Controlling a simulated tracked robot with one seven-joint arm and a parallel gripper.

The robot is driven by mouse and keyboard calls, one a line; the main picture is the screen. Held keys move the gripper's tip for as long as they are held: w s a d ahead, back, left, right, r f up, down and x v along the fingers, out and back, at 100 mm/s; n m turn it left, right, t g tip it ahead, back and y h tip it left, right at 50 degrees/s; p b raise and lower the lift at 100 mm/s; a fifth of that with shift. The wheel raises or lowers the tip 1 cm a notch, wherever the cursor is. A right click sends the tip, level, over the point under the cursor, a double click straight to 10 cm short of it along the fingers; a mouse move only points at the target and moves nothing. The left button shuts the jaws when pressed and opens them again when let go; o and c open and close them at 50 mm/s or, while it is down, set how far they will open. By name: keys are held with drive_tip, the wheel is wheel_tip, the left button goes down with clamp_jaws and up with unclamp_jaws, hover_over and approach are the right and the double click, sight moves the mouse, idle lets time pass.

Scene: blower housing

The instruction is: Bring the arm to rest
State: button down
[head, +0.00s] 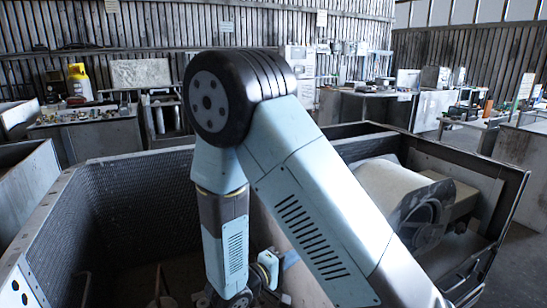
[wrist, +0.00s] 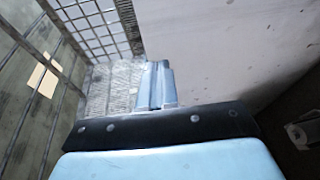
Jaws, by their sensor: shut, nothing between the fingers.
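My gripper (wrist: 156,84) shows in the wrist view with its two fingers together, shut and empty. Its fingertips point toward a mesh grille (wrist: 97,28) and a pale flat panel (wrist: 215,45); I cannot tell how close they are. In the head view my pale blue arm rises to a dark elbow joint and bends down into an open housing with dark mesh walls (head: 122,198). The gripper's fingers cannot be made out there, low down behind the arm.
A large pale drum-shaped blower part (head: 392,190) sits at the right of the housing. The housing's right wall (head: 455,165) stands close to it. Open floor lies at the far right.

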drive_tip(key=s+d+r+m+g+y, duration=0.2)
drive_tip(key=s+d+r+m+g, duration=0.25)
drive_tip(key=d+r, duration=0.3)
drive_tip(key=s+d+r+m+g+y, duration=0.2)
drive_tip(key=s+d+r+m+g, duration=0.1)
drive_tip(key=d+r+g, duration=0.4)
drive_tip(key=s+d+r+m+t+y, duration=0.1)
drive_tip(key=s+d+r+t+y, duration=0.3)
drive_tip(key=r, duration=0.8)
drive_tip(key=s+t+y, duration=0.2)
drive_tip(key=s+y, duration=0.2)
drive_tip(key=s, duration=0.1)
drive_tip(key=shift+s+r, duration=0.15)
drive_tip(key=shift+r, duration=0.1)
drive_tip(key=shift+a, duration=0.1)
